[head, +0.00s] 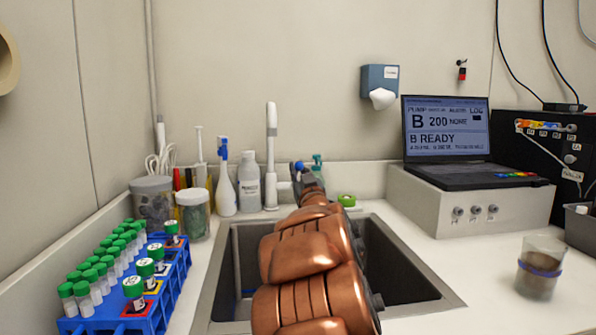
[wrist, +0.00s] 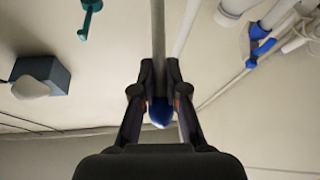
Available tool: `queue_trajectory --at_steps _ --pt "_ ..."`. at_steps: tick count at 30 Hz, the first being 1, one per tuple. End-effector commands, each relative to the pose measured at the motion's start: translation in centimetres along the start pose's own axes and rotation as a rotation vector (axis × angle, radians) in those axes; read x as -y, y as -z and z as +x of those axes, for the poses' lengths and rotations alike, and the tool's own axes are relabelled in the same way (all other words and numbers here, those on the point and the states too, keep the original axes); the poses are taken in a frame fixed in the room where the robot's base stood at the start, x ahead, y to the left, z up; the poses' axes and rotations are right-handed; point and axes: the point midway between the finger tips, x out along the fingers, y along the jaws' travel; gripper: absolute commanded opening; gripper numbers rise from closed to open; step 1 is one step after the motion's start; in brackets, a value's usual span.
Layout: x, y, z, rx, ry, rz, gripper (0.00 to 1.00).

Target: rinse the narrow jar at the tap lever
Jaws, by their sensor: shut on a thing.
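The white tap (head: 271,150) stands upright behind the sink. My gripper (head: 303,174) reaches across the sink to just right of the tap. In the wrist view my gripper (wrist: 160,95) has its fingers closed around the tap lever, a grey rod with a blue rounded end (wrist: 160,113). The blue end (head: 299,166) also shows at the fingertips in the head view. A clear jar (head: 540,268) with brown contents and a blue band stands on the right counter, away from my gripper. I cannot tell whether it is the narrow jar.
My arm covers much of the sink (head: 425,292); a small blue thing shows inside at left. A blue rack (head: 178,285) of green-capped tubes and two lidded jars stand left. Bottles (head: 226,185) stand behind. A laptop (head: 446,130) on a grey box is right. The front-right counter has free room.

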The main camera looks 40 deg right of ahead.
Motion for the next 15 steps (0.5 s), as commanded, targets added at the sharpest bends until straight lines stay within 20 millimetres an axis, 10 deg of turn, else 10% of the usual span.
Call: queue_trajectory --at_steps 15 --pt "0.24 -0.42 -0.68 -0.055 -0.005 -0.003 0.0"
